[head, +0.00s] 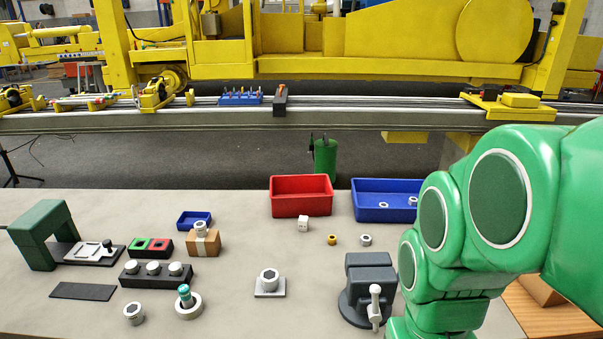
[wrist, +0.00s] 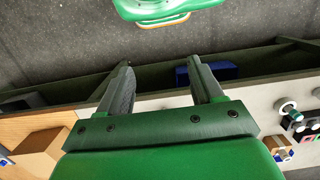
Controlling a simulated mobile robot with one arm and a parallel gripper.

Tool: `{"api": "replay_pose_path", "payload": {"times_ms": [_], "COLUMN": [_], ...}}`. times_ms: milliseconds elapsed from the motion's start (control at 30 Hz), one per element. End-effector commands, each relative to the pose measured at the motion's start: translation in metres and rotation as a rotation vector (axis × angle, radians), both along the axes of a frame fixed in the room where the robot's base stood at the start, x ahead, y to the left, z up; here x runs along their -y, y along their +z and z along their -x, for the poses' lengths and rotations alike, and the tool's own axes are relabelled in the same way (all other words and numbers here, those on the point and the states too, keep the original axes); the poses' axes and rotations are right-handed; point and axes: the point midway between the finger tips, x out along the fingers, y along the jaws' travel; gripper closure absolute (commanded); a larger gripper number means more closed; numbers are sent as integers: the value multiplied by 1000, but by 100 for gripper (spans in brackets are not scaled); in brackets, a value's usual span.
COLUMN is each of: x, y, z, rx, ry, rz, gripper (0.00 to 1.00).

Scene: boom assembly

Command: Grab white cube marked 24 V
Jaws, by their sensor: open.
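I cannot make out this cube in the wrist view. My gripper (wrist: 159,64) shows in the wrist view with its two dark fingers apart and nothing between them. It points over the table edge and dark floor. In the head view my green arm fills the right side, and I cannot make out its fingers there.
A red bin (head: 301,197) and a blue bin (head: 375,214) stand at the table's back. A yellow nut (head: 332,240) and a grey nut (head: 365,240) lie near the cube. A grey vise (head: 367,287) stands in front.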

Motion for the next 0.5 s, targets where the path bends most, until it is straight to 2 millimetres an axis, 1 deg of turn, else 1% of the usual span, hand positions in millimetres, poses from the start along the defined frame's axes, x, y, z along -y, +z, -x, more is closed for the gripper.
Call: {"api": "replay_pose_path", "payload": {"times_ms": [100, 367, 500], "x": [0, -14, -24], "y": [18, 28, 35], "z": [0, -30, -50], "rx": [2, 2, 3], "ry": [0, -70, -119], "rz": [0, -40, -67], "gripper": [34, 34, 34]}}
